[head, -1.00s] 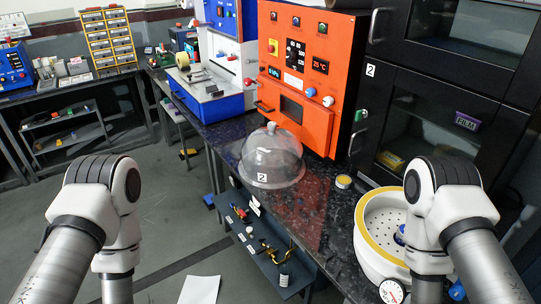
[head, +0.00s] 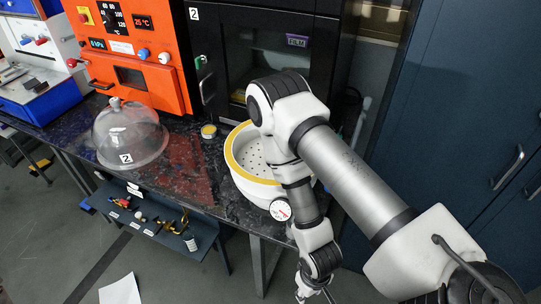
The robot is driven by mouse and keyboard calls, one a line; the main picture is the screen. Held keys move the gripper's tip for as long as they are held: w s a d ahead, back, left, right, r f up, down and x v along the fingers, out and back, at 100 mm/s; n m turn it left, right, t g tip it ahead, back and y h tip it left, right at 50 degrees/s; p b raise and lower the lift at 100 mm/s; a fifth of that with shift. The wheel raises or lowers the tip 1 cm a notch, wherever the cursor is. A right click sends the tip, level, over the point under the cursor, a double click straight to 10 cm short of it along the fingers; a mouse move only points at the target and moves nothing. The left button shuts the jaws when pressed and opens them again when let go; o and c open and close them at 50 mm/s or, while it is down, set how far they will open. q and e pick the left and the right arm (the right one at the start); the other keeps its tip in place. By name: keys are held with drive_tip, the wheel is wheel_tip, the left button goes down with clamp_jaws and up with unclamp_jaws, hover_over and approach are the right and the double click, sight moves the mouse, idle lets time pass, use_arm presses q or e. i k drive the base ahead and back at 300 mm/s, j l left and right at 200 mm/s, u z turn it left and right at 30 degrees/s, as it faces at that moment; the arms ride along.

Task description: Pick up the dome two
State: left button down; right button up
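The dome two (head: 131,134) is a clear glass bell with a knob on top and a white label marked 2. It stands upright on the dark speckled counter (head: 190,196), left of centre in the head view. My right arm comes in from the right, and its gripper (head: 314,296) is low at the bottom edge, right of the dome, well apart from it and partly cut off. Its fingers are too small and cropped to read. My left gripper is out of view.
A white round vessel with a yellow rim (head: 232,150) and a gauge (head: 281,210) stands right of the dome, partly behind my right arm. A small yellow-lidded tin (head: 208,131) sits between them. An orange control cabinet (head: 165,85) stands behind. A lower shelf (head: 150,222) holds small items.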

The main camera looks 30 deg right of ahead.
sight(126, 135)
drive_tip(key=i+j+z, duration=0.15)
drive_tip(key=z, duration=0.35)
drive_tip(key=i+j+z, duration=0.1)
drive_tip(key=j+z, duration=0.2)
drive_tip(key=z, duration=0.15)
drive_tip(key=j+z, duration=0.3)
drive_tip(key=z, duration=0.2)
